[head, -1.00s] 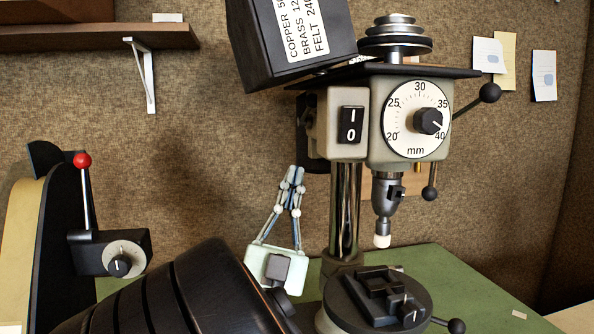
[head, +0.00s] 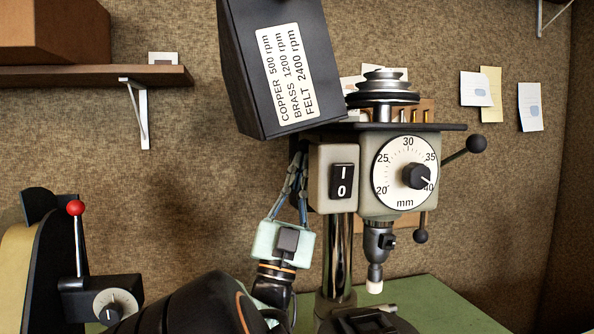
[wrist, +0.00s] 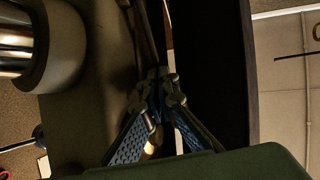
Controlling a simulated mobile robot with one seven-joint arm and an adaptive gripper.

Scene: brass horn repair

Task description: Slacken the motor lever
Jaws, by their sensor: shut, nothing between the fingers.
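The drill press has a grey head (head: 404,172) with a millimetre dial (head: 407,160) and an I/0 switch (head: 343,181). Its black belt cover (head: 240,70) is tilted up, showing the stepped pulley (head: 385,88). My gripper (head: 299,158) points up, shut and empty, at the left of the switch housing and below the raised cover. In the wrist view my shut fingers (wrist: 162,78) meet beside a dark upright surface (wrist: 215,70). I cannot pick out the motor lever for sure; the area behind the head's left side is mostly hidden.
Ball-ended handles (head: 477,144) stick out at the head's right. The steel column (head: 340,255) stands right of my gripper. A machine with a red-knobbed lever (head: 76,208) stands at the left. A wall shelf (head: 60,78) is at upper left.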

